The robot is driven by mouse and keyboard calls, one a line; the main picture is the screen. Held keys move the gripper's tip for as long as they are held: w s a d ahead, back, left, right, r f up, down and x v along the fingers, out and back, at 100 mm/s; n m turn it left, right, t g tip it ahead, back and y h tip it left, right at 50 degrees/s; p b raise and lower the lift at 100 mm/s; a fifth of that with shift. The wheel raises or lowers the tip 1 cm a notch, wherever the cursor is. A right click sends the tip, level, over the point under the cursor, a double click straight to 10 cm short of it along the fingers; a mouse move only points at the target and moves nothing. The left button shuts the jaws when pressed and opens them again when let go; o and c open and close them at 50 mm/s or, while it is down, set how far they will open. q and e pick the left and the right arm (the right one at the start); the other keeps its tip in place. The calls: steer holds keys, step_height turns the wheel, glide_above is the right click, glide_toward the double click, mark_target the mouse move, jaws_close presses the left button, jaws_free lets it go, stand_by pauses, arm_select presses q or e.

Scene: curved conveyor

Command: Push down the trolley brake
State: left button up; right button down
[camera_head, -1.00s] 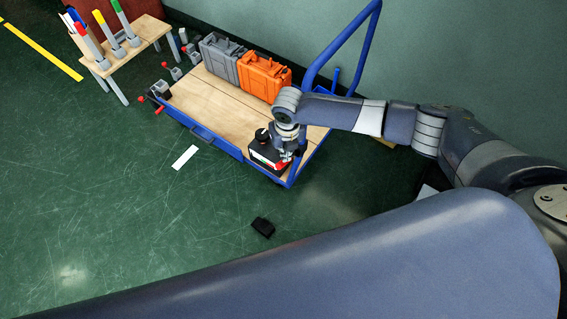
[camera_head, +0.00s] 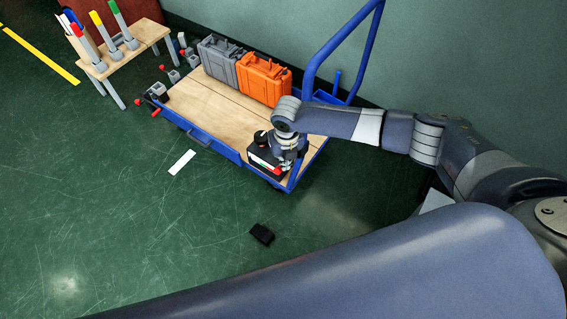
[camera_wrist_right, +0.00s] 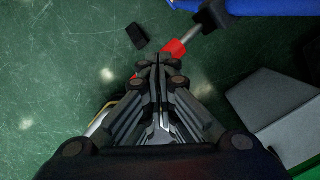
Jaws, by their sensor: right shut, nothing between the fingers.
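The trolley (camera_head: 205,103) has a wooden deck and a blue frame. In the right wrist view, a red-ended lever (camera_wrist_right: 175,47) on a metal rod projects from a black mount beside the blue frame. It appears to be the brake. My right gripper (camera_wrist_right: 155,62) is shut and empty, its tips close to the red end; I cannot tell whether they touch. In the head view, the right gripper (camera_head: 284,168) is at the trolley's near right corner, partly hidden by its wrist. My left gripper is out of view.
Grey (camera_head: 219,60) and orange (camera_head: 263,80) cases stand on the deck. A small black block (camera_head: 262,234) lies on the open green floor. The blue handle (camera_head: 335,42) rises near my right arm.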

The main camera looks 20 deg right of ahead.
step_height(320, 180, down, 4)
steer(key=b, duration=0.2)
steer(key=shift+f+b, duration=0.2)
steer(key=shift+b, duration=0.15)
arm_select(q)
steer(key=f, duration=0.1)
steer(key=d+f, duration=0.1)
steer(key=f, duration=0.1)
arm_select(e)
steer(key=shift+r, duration=0.1)
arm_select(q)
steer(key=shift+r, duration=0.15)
arm_select(e)
steer(key=shift+s+r+p, duration=0.2)
steer(key=shift+p, duration=0.35)
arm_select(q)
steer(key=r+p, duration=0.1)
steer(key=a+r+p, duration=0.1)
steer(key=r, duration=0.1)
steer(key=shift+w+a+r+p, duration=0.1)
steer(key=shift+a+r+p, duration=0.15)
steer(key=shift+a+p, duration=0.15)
arm_select(e)
steer(key=s, duration=0.2)
steer(key=shift+s+r, duration=0.3)
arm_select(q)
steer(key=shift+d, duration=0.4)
arm_select(e)
step_height(320, 180, up, 12)
steer(key=s, duration=0.1)
